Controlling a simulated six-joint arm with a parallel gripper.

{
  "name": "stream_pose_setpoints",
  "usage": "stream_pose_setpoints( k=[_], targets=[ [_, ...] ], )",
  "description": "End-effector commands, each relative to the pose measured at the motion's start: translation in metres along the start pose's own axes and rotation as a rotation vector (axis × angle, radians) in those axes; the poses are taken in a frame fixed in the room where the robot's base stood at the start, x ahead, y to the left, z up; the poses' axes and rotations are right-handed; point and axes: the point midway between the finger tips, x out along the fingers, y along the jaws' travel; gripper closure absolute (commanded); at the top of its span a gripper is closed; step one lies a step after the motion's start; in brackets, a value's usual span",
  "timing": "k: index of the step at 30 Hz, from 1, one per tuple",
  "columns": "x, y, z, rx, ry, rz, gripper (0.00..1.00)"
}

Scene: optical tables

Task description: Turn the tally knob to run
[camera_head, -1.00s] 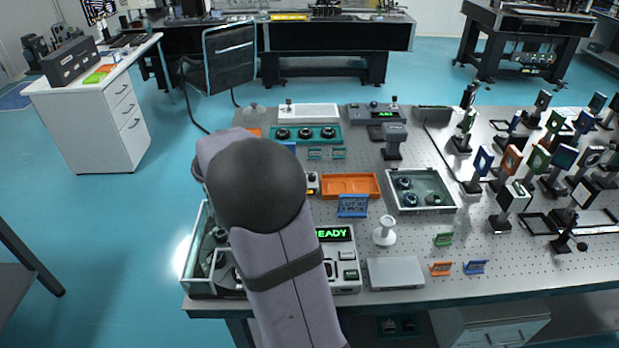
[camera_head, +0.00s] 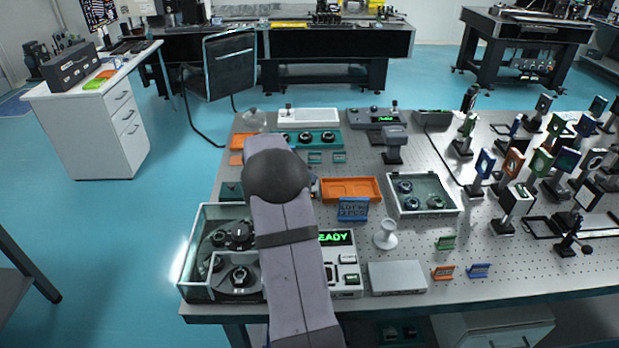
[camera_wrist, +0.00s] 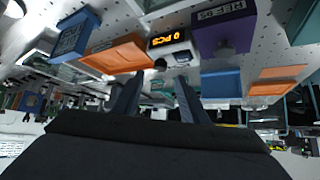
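The tally box (camera_wrist: 172,44) is a small pale box with an orange display that appears upside down and seems to read "0 PCS". It is in the upper middle of the wrist view. Small pale parts show on its face below the display, but I cannot tell clearly which is the knob or how it is set. My gripper (camera_wrist: 160,79) has two dark fingers spread apart with nothing between them, pointing at the box's face. I cannot tell whether they touch it. In the head view my arm hides the gripper and most of the box.
An orange tray (camera_head: 351,188) and a blue sign (camera_head: 353,209) stand right of my arm. A console with a green "READY" display (camera_head: 336,238) is in front. A glass-walled case (camera_head: 196,240) is at left. In the wrist view, a purple block (camera_wrist: 222,36) sits beside the tally box.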

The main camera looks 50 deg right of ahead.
Motion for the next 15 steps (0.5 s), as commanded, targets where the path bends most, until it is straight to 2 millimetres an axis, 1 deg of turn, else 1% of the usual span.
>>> stream_pose_setpoints(
  k=[9,15],
  targets=[
    [0.037,0.001,0.0,0.0,-0.003,0.003,0.61],
    [0.052,0.0,0.0,-0.001,-0.001,0.001,0.61]
  ],
)
